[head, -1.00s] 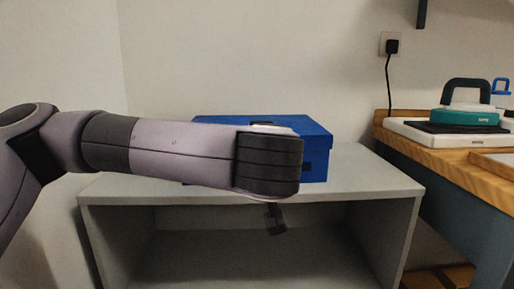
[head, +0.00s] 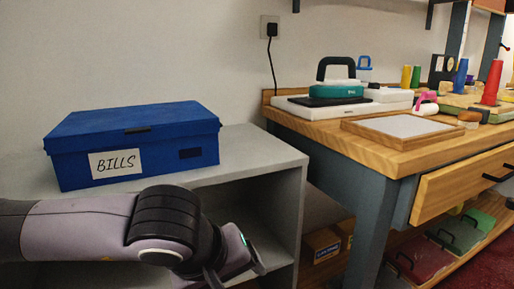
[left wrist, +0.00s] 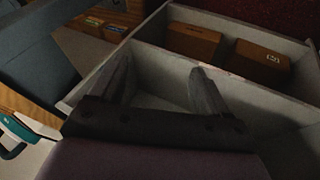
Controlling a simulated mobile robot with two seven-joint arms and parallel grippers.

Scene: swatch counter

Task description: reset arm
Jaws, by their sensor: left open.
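My left arm (head: 95,225) reaches in from the left of the head view, low in front of the grey shelf unit. My left gripper (head: 250,262) hangs at the front of the shelf opening, partly cut off by the arm's wrist. In the left wrist view the left gripper (left wrist: 163,75) has its two fingers spread apart, with nothing between them. Grey shelf panels show beyond the fingers. My right gripper is in neither view.
A blue box (head: 140,140) labelled BILLS stands on the grey shelf unit (head: 275,155). A wooden workbench (head: 370,140) on the right holds a teal press (head: 335,91) and a framed white panel (head: 402,127). Brown boxes (left wrist: 192,40) sit in a grey compartment.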

